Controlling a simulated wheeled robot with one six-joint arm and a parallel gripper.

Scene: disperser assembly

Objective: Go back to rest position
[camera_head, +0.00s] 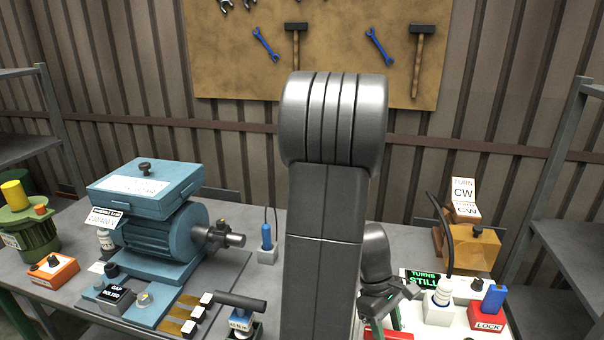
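My arm stands upright in the middle of the view and hides part of the bench behind it. My gripper (394,298) shows low, just right of the arm column, above the bench and left of the "TURNS STILL" display (424,281). Its fingers are small and partly hidden, so I cannot tell whether they are open or shut. A red piece (388,335) lies below it at the bottom edge, and I cannot tell whether they touch.
A blue motor (165,235) with a shaft stands on the grey bench at left. A T-handled tool (241,303) stands in front. A red "LOCK" block (488,318) and an orange box (471,247) are at right. Shelves flank both sides; a tool board hangs behind.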

